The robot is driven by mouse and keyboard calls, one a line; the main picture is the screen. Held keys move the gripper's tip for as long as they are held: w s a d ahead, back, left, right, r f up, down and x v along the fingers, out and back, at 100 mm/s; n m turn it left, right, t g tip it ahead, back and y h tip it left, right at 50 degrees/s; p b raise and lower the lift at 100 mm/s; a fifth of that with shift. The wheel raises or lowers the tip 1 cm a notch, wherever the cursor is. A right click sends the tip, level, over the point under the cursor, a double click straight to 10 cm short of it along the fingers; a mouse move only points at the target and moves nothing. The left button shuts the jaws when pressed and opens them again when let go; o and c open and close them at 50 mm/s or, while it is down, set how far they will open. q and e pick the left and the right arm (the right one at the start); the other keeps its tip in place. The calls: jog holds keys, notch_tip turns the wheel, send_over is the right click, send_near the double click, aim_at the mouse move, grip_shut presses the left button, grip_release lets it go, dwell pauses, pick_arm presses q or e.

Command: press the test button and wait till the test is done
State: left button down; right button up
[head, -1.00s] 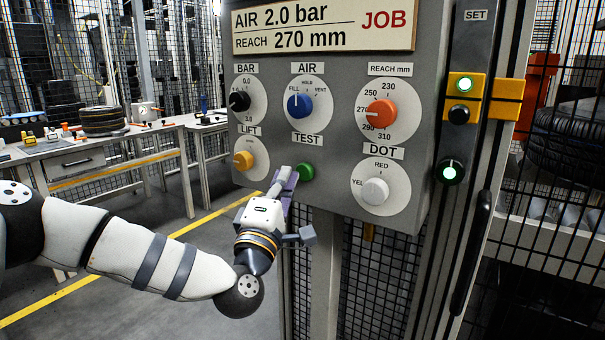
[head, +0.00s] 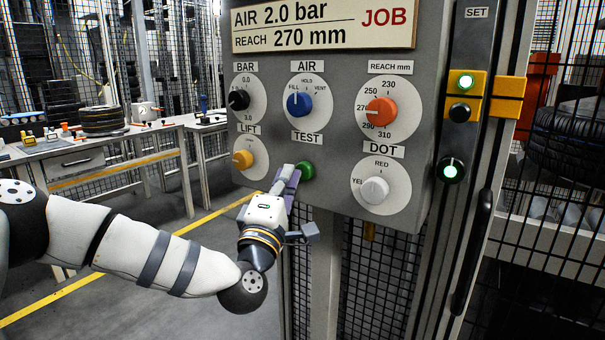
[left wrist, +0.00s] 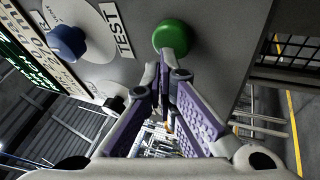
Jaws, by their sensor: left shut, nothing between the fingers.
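The green test button (head: 307,170) sits under the TEST label on the grey panel (head: 340,150). It also shows in the left wrist view (left wrist: 172,36), at the top middle. My left gripper (head: 292,172) is shut and empty, with its purple finger pads pointing at the panel. Its fingertips are right at the lower edge of the button in the left wrist view; I cannot tell whether they touch or press it. My right gripper is not in view.
Around the button are the blue AIR knob (head: 299,104), yellow LIFT knob (head: 243,159), black BAR knob (head: 238,100), orange REACH knob (head: 381,112) and white DOT knob (head: 375,190). A workbench (head: 110,150) stands at the left.

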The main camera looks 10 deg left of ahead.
pick_arm(q)
jog(key=shift+w+d, duration=0.15)
jog(key=shift+w, duration=0.35)
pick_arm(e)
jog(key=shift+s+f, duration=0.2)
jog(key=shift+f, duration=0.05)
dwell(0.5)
pick_arm(q)
jog(key=shift+s+r, duration=0.15)
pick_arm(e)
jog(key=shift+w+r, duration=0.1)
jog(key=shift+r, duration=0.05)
pick_arm(q)
jog(key=shift+s+a, duration=0.3)
jog(key=shift+s, duration=0.45)
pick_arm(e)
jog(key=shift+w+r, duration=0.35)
pick_arm(q)
jog(key=shift+p, duration=0.3)
jog(key=s, duration=0.1)
jog(key=s+a+p, duration=0.1)
jog(key=s, duration=0.1)
jog(key=s+p, duration=0.1)
jog(key=shift+s+a, duration=0.35)
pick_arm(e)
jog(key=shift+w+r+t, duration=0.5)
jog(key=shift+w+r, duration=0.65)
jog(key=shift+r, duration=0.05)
